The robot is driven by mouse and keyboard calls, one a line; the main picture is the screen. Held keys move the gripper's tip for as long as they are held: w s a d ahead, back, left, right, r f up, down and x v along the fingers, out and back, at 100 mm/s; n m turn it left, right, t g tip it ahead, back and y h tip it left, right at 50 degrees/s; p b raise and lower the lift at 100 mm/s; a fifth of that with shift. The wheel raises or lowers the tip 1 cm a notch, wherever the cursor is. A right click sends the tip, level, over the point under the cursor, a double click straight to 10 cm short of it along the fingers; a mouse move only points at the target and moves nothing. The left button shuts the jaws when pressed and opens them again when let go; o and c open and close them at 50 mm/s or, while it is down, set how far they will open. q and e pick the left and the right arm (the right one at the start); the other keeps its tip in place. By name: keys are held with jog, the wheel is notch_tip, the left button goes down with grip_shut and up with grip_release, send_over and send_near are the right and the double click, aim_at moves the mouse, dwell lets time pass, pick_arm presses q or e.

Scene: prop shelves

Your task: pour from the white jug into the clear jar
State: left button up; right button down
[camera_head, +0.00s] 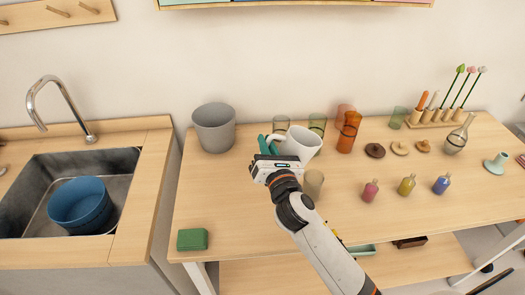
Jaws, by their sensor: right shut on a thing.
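The white jug (301,144) is in the head view near the middle of the table, tilted with its mouth toward the upper right. My right gripper (269,146), with teal fingers, is shut on the jug at its left, handle side. A pale brownish see-through jar (314,183) stands upright on the table just below the jug in the picture, apart from it. I cannot tell surely if this is the clear jar, as other see-through vessels stand behind. No stream shows, and the jug's contents cannot be seen. My left gripper is not in view.
Green-tinted glasses (317,123) stand behind the jug. Small colored bottles (407,185) and a glass flask (456,138) stand farther right. The table's front left is clear except a green block (193,239).

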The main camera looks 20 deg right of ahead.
aim_at(276, 137)
jog(key=shift+r+m+b, duration=0.45)
jog(key=shift+m+b, duration=0.4)
jog(key=shift+m, duration=0.15)
jog(key=shift+d+r+m+t+h+b, duration=0.15)
jog(key=shift+r+m+t+h+b, duration=0.05)
jog(key=shift+m+b, duration=0.35)
jog(key=shift+d+r+m+t+h+b, duration=0.1)
jog(key=shift+r+m+t+h+b, duration=0.1)
jog(key=shift+m+b, duration=0.35)
jog(key=shift+r, duration=0.1)
jog(key=shift+s+d+r+m+p, duration=0.1)
jog(key=shift+d+r+m+p, duration=0.1)
jog(key=shift+m+p, duration=0.25)
jog(key=shift+s+d+m+h+p, duration=0.1)
jog(key=shift+d+m+h+p, duration=0.3)
jog(key=shift+m, duration=0.75)
dwell(2.4)
jog(key=shift+d+m, duration=0.2)
jog(key=shift+m, duration=0.1)
dwell(1.5)
